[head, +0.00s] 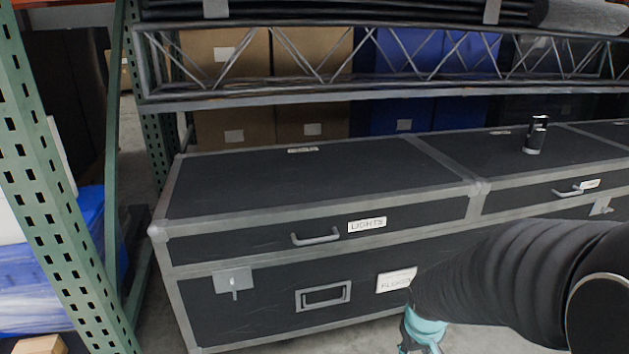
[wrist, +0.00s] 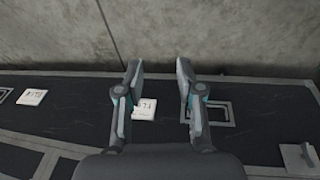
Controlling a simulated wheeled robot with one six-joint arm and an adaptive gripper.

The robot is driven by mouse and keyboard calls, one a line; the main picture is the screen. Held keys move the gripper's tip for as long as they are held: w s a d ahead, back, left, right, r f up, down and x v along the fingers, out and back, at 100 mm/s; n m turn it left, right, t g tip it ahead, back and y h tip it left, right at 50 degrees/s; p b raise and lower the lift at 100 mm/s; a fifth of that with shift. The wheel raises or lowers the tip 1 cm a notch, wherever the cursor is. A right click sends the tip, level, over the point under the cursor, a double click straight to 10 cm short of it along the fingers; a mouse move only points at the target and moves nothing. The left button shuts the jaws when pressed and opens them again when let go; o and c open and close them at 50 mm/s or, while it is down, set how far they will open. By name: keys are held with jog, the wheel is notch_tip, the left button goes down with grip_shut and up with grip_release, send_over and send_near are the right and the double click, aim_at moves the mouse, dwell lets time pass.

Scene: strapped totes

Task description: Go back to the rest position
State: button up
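My gripper (wrist: 159,72) is open and empty in the wrist view, its two dark fingers spread apart with grey floor beyond their tips. In the head view only a teal part of it shows at the bottom edge, below my black arm; its fingertips are out of view there. It is in front of the lower part of a black flight case (head: 235,312) with grey edging. In the wrist view the case front shows a recessed handle (wrist: 208,113) by the right finger and a white label (wrist: 145,108) seen between the fingers.
An upper case front carries a "LIGHTS" label (head: 367,224) and a bar handle (head: 316,237). A black and silver cylinder (head: 535,135) stands on the right-hand case top. A metal truss (head: 340,97) spans above. A green rack post (head: 45,190) stands at left.

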jog(key=s+a+r+t+p, duration=0.1)
jog(key=s+r, duration=0.3)
jog(key=r, duration=0.4)
jog(key=s+a+r+m+t+p, duration=0.1)
jog(key=s+a+r+p, duration=0.1)
jog(key=r, duration=0.6)
jog(key=s+a+r+m+t+y+p, duration=0.1)
jog(key=s+a+r+p, duration=0.1)
jog(key=s+r, duration=0.3)
notch_tip(320, 180, up, 3)
jog(key=shift+s+r+p, duration=0.1)
jog(key=shift+s+p, duration=0.25)
jog(key=shift+p, duration=0.15)
jog(key=shift+c, duration=0.4)
